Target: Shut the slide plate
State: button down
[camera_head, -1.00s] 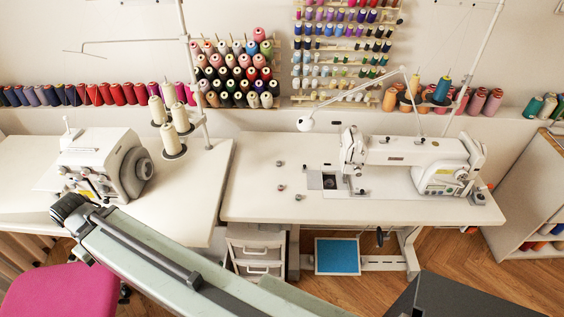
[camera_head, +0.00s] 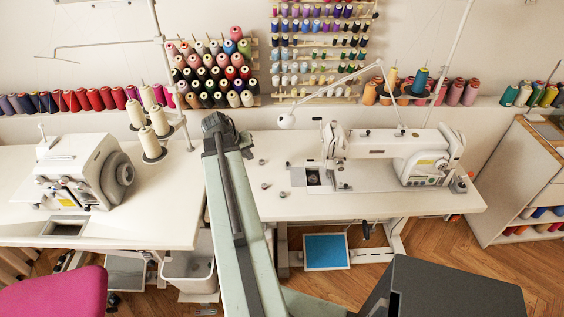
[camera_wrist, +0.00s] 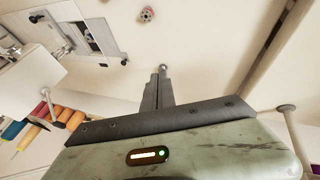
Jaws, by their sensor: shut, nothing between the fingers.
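The white sewing machine (camera_head: 390,150) stands on the right-hand table. The slide plate (camera_head: 297,176) is a pale metal plate set in the table left of the needle area, with a dark opening (camera_head: 313,178) beside it, so it looks open. In the wrist view the slide plate (camera_wrist: 103,38) is at upper left, next to the machine's head. My gripper (camera_wrist: 160,74) shows in the wrist view with its fingers shut and empty, to the right of the plate and apart from it. In the head view my arm reaches up over the left end of this table; the fingers cannot be made out.
Small bobbins (camera_head: 265,186) lie on the table left of the plate. An overlocker (camera_head: 85,170) and thread cones (camera_head: 152,143) stand on the left table. The tabletop between bobbins and plate is clear.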

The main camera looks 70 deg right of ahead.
aim_at(296, 173)
jog(key=s+d, duration=0.3)
jog(key=s, duration=0.1)
jog(key=shift+m+g, duration=0.3)
jog(key=shift+m, duration=0.1)
jog(key=b+x, duration=0.9)
jog(key=x, duration=0.1)
jog(key=shift+d+f, duration=0.2)
jog(key=shift+s+d, duration=0.25)
jog(key=shift+s, duration=0.35)
jog(key=shift+s+d, duration=0.3)
jog(key=shift+s, duration=0.3)
jog(key=shift+s+d+b, duration=0.3)
jog(key=shift+s+d, duration=0.05)
jog(key=shift+s, duration=0.2)
jog(key=shift+w, duration=0.1)
